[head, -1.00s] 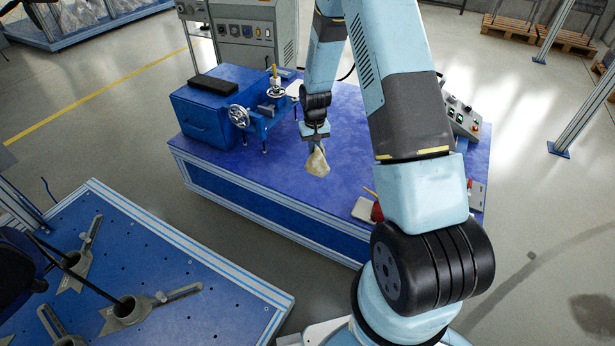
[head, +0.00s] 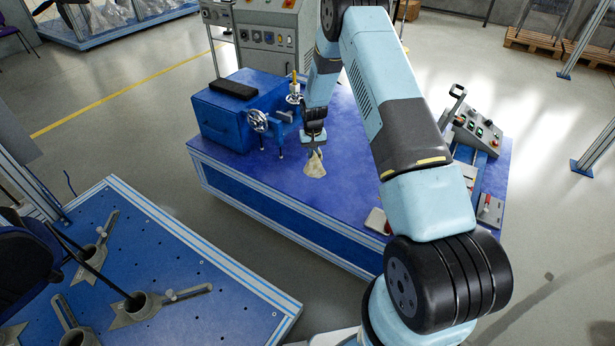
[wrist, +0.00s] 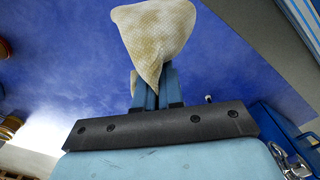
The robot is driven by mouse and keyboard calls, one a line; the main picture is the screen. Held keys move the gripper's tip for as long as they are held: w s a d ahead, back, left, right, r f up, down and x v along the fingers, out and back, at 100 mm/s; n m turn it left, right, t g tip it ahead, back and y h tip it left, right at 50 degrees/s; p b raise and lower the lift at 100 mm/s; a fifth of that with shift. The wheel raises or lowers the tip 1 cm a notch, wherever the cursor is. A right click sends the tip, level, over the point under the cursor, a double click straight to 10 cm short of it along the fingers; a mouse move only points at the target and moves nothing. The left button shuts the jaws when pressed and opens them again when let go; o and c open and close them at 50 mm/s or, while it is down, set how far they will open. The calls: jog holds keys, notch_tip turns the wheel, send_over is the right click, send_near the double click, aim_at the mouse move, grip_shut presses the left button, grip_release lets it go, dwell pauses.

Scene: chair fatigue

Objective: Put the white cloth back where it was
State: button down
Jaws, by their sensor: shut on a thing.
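The white cloth (head: 315,166) looks off-white and crumpled. It hangs from my gripper (head: 314,148) over the blue bench top (head: 345,150) in the head view. In the wrist view the cloth (wrist: 155,35) is bunched at the fingertips of my gripper (wrist: 157,85) and hides their ends. The fingers are shut on it. Whether its lower end touches the bench top I cannot tell.
A blue box (head: 228,120) with a black block on top and a vise-like device with a handwheel (head: 257,121) stand left of my gripper. A control panel (head: 475,130) is at the right. The bench top around the cloth is clear.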

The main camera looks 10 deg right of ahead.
jog(key=shift+w+a+f, duration=0.1)
jog(key=shift+w+f, duration=1.25)
jog(key=shift+f, duration=0.4)
jog(key=shift+w+a+f, duration=0.1)
jog(key=shift+w+f, duration=1.25)
jog(key=shift+f, duration=0.35)
jog(key=shift+w+a+f, duration=0.1)
jog(key=shift+w+f, duration=1.25)
jog(key=shift+f, duration=0.4)
jog(key=c, duration=0.5)
grip_release()
jog(key=shift+c, duration=0.2)
notch_tip(320, 180, up, 14)
jog(key=shift+f, duration=0.15)
